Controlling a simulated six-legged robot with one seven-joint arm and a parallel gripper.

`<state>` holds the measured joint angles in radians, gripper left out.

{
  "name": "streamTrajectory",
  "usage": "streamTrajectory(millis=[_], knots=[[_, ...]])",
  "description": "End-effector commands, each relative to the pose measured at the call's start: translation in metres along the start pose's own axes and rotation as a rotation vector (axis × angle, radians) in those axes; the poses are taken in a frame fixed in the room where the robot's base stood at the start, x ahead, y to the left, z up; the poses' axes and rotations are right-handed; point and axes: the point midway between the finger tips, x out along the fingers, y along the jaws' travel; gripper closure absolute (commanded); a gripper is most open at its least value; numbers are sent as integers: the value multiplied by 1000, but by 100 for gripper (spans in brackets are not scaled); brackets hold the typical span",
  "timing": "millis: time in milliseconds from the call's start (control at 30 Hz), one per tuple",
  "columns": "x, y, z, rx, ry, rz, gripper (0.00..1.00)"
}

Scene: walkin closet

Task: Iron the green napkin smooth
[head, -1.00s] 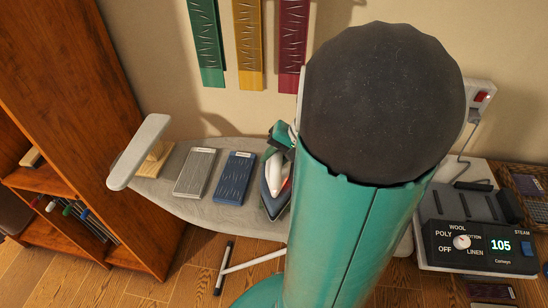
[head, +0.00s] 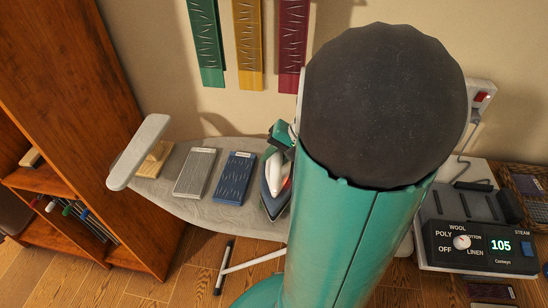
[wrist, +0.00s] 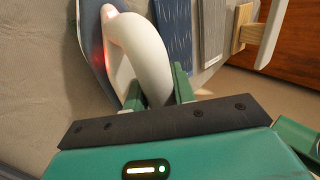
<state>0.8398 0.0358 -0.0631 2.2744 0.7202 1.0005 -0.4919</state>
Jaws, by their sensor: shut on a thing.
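The iron (head: 276,185), with a dark blue-grey body and a white handle, is over the right part of the ironing board, just right of the blue piece. I cannot tell whether its sole touches the cover. My gripper (wrist: 160,88) is shut on the white handle (wrist: 140,50); in the head view it shows as green parts (head: 282,134), partly behind my arm. A green strip with wrinkle-like marks (head: 206,45) hangs on the wall at upper left, above the board. No green napkin shows on the visible part of the board; my arm hides its right side.
The grey ironing board (head: 190,212) bears a grey piece (head: 195,173), a blue piece (head: 233,178) and a sleeve board (head: 140,150). Yellow (head: 248,45) and maroon (head: 292,45) strips hang alongside. A control station (head: 480,245) reads 105. A wooden shelf (head: 90,130) bounds the left.

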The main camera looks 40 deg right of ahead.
Motion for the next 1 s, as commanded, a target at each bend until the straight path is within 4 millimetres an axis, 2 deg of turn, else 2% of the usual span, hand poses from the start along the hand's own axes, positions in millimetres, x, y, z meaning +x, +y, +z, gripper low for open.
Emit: streamTrajectory(millis=[633,1000], knots=[[-44,-30,-2,-6,9,-3,100],[-48,-32,-2,-4,7,-3,100]])
